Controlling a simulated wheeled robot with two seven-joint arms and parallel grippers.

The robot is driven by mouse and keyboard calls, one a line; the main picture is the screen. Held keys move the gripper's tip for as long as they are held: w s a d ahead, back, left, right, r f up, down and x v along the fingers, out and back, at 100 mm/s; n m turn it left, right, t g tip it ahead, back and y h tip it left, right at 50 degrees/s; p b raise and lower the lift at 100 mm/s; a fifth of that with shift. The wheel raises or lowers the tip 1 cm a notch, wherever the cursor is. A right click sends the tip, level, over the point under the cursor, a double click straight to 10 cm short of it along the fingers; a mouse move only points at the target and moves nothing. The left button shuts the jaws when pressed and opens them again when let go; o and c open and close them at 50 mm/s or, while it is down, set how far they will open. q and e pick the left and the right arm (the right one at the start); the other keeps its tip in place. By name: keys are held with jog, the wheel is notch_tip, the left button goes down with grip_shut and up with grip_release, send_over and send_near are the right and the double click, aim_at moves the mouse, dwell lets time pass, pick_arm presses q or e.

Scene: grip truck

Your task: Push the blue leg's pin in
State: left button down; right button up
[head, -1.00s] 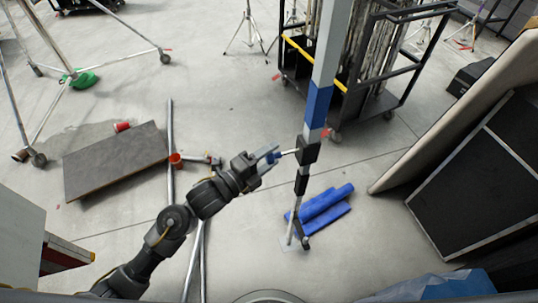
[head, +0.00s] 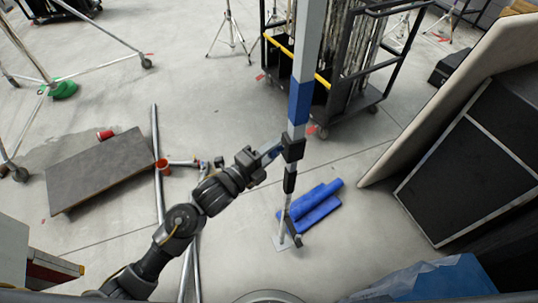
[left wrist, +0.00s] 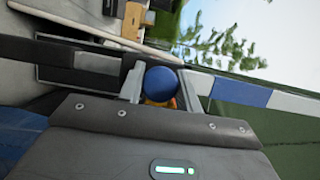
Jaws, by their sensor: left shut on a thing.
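The leg is an upright pale post (head: 308,45) with a blue band (head: 299,100). A black collar (head: 293,148) sits below the band, and the foot rests on the floor. My left gripper (head: 271,153) is at the collar's left side, with its fingertips close against it. In the left wrist view, its two fingers (left wrist: 162,90) are shut on the pin's round blue knob (left wrist: 161,81), with some orange below it. The pin's shaft is hidden. The post's blue band (left wrist: 240,92) also shows there. My right gripper is out of view.
Blue pads (head: 316,205) lie by the leg's foot. A black cart (head: 345,85) stands behind it. A dark board (head: 98,170) and metal pipes (head: 157,150) lie on the left. A large panel (head: 460,90) leans at right. The floor in front is open.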

pick_arm(q)
jog(key=shift+d, duration=0.1)
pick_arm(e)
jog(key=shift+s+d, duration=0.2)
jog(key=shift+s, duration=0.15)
pick_arm(q)
jog(key=c, duration=1)
grip_release()
jog(key=shift+d, duration=0.1)
jog(key=shift+o, duration=0.2)
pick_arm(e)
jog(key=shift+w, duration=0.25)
pick_arm(q)
jog(key=shift+s+a+f, duration=0.1)
jog(key=shift+s+a, duration=0.1)
jog(key=shift+a, duration=0.15)
jog(key=b+v, duration=0.3)
jog(key=v, duration=0.7)
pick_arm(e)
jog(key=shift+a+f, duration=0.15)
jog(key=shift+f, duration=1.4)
